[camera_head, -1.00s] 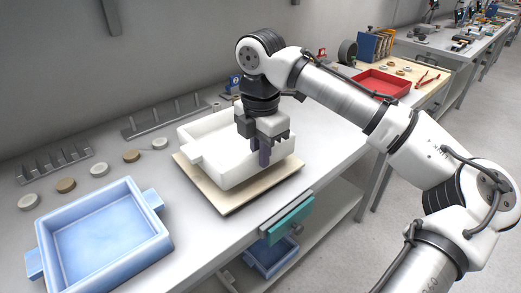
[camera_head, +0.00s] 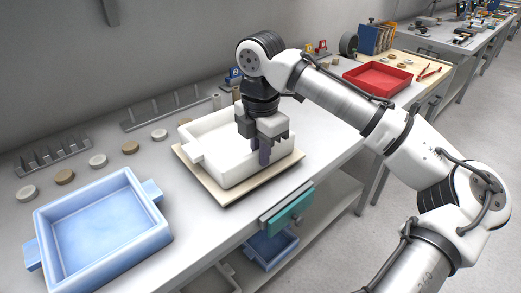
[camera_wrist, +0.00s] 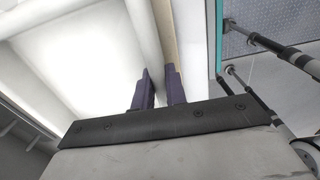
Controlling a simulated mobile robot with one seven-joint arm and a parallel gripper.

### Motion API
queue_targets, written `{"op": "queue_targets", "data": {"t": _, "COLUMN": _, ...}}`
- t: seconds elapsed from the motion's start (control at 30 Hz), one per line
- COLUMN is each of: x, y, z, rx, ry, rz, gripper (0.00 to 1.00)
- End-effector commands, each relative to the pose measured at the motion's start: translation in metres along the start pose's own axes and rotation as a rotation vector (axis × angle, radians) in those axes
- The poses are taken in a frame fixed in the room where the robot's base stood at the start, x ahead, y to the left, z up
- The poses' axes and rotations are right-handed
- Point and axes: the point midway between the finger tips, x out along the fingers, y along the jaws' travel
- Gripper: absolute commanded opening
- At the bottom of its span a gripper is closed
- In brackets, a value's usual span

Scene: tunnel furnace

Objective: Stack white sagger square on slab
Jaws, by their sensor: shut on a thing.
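The white sagger (camera_head: 212,150), a square open tray with a side lug, sits on the beige slab (camera_head: 213,192) on the bench. Its edges look roughly in line with the slab, which shows along the left and front sides. My gripper (camera_head: 265,157) points down at the sagger's right wall and is shut on it. In the wrist view my gripper's fingers (camera_wrist: 160,90) straddle the wall of the white sagger (camera_wrist: 85,55), with a strip of the slab (camera_wrist: 167,35) beside it. I cannot tell whether the sagger's underside touches the slab everywhere.
A blue sagger (camera_head: 100,232) stands on the bench at the left. Small discs (camera_head: 98,160) and grey racks (camera_head: 52,157) line the back. A red tray (camera_head: 377,79) is on the far bench. A teal part (camera_head: 288,210) hangs at the front edge.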

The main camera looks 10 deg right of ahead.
Motion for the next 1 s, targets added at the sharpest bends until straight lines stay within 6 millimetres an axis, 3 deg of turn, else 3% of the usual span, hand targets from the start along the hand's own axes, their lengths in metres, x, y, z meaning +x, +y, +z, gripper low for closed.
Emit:
{"op": "queue_targets", "data": {"t": 0.47, "x": 0.0053, "y": 0.0002, "z": -0.0002, "rx": -0.001, "ry": -0.001, "rz": 0.003, "gripper": 0.0}}
{"op": "queue_targets", "data": {"t": 0.5, "x": 0.0053, "y": 0.0002, "z": -0.0002, "rx": -0.001, "ry": -0.001, "rz": 0.003, "gripper": 0.16}}
{"op": "queue_targets", "data": {"t": 0.67, "x": 0.0057, "y": 0.0001, "z": -0.0001, "rx": 0.0, "ry": 0.0, "rz": 0.002, "gripper": 0.37}}
{"op": "queue_targets", "data": {"t": 1.0, "x": 0.0046, "y": -0.0002, "z": -0.0001, "rx": -0.001, "ry": 0.0, "rz": -0.002, "gripper": 0.39}}
